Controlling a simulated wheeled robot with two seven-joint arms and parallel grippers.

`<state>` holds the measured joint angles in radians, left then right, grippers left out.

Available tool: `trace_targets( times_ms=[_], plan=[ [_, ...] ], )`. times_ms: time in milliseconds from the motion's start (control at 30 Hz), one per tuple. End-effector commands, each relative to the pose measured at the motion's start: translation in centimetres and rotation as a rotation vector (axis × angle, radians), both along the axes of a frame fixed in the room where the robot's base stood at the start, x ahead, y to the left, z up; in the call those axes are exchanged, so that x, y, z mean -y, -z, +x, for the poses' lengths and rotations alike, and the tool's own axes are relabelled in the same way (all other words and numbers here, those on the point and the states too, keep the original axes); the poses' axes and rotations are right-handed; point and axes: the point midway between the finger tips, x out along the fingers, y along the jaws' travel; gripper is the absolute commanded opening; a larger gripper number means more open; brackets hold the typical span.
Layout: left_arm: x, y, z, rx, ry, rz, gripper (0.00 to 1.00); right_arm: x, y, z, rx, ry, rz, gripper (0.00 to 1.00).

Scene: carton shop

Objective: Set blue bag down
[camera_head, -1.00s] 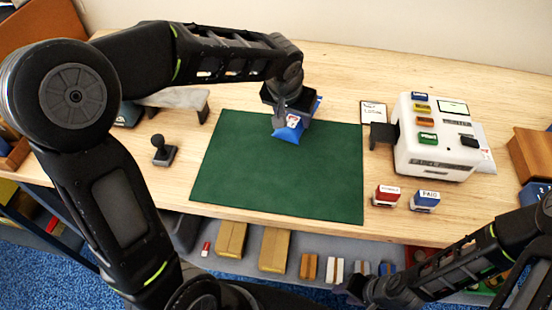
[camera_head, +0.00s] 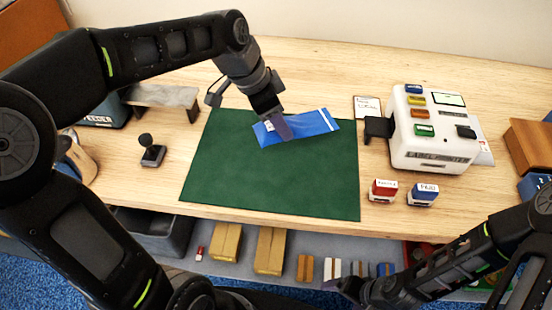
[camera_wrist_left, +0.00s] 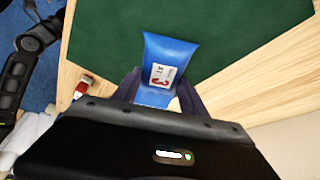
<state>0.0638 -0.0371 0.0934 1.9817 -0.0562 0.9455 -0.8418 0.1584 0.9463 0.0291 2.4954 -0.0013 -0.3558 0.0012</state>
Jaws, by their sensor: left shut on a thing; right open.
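The blue bag (camera_head: 312,125) is a long flat packet with a white label near its left end and a white stripe near its right end. It lies roughly level over the far part of the green mat (camera_head: 270,180). I cannot tell whether it touches the mat. My left gripper (camera_head: 283,132) is shut on the blue bag near its labelled end. In the left wrist view the blue bag (camera_wrist_left: 168,60) shows between the fingers (camera_wrist_left: 155,98), with a red figure on its label. My right gripper (camera_head: 345,290) is low at the table's front edge, open and empty.
A white label printer (camera_head: 435,150) stands right of the mat, with a red stamp (camera_head: 384,190) and a blue stamp (camera_head: 423,194) before it. A small black joystick-like tool (camera_head: 151,152) stands left. The mat's near part is clear.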

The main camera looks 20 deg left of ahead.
Motion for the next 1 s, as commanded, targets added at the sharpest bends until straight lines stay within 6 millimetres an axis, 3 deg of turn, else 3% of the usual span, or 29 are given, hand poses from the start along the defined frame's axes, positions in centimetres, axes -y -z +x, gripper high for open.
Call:
trace_targets(
  times_ms=[100,233,633,767,1000],
  plan=[
    [0.8,-1.1,-1.3,0.004,0.227,0.0,0.08,0.0,1.0,0.0,0.001,0.0,0.0,0.92],
    [1.6,-2.2,-2.4,0.001,0.404,0.001,0.08,0.0,1.4,0.0,0.001,0.0,0.0,0.92],
    [1.9,-2.7,-2.8,0.002,0.468,0.003,0.08,0.0,1.3,0.0,0.001,0.0,0.0,0.92],
    [1.8,-1.6,-2.8,-0.001,0.468,0.003,0.08,0.0,1.3,0.0,0.001,0.0,0.0,0.92],
    [1.8,2.6,-2.8,-0.003,0.466,0.002,0.08,0.0,1.2,0.0,0.001,0.0,0.0,0.92]
  ],
)
